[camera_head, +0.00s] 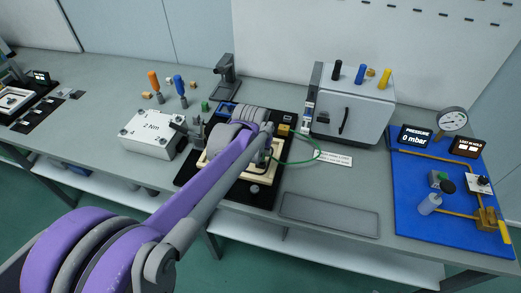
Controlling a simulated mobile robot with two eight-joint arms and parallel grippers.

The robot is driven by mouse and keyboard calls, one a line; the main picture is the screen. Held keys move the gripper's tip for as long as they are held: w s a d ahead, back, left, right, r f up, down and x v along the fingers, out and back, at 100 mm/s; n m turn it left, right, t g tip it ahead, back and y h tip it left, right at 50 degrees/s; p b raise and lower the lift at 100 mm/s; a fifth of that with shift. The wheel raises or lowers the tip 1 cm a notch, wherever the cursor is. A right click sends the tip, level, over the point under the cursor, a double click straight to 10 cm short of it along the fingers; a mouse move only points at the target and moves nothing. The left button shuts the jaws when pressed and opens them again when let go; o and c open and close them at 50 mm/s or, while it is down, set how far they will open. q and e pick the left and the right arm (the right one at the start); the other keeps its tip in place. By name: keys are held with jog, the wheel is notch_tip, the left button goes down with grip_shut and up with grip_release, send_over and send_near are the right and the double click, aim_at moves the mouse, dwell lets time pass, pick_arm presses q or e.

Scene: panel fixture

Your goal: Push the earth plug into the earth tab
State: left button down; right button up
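A thin green cable (317,145), which looks like the earth lead, loops over the bench to the right of the black fixture board (262,196). One end runs to the yellow block area (284,129) and the other goes in beside my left wrist. I cannot make out the earth plug or the earth tab. My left arm reaches in from the lower left, and its wrist (226,136) is over the cream frame (214,168) on the board. The arm covers much of the frame. My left fingertips cannot be made out clearly. My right gripper is out of view.
A white "2 Nm" box (152,133) stands left of the board. A grey cabinet (352,106) with coloured handles on top stands behind right. A grey tray (329,214) lies at the front. A blue mat (416,207) with a pressure gauge (453,120) is at far right.

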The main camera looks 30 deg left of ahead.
pick_arm(q)
jog(key=shift+f+b, duration=0.9)
jog(key=shift+f, duration=0.45)
jog(key=shift+c, duration=2.3)
grip_release()
jog(key=p+v, duration=0.1)
jog(key=v, duration=1)
jog(key=s+d+f+m+p, duration=0.1)
jog(key=s+d, duration=0.3)
jog(key=s, duration=0.4)
jog(key=s+d+f+m+t+h+p, duration=0.1)
jog(key=s+d+f+p, duration=0.3)
jog(key=s, duration=0.5)
jog(key=shift+s+d+f+m, duration=0.2)
jog(key=shift+d+m, duration=0.1)
jog(key=shift+d, duration=0.45)
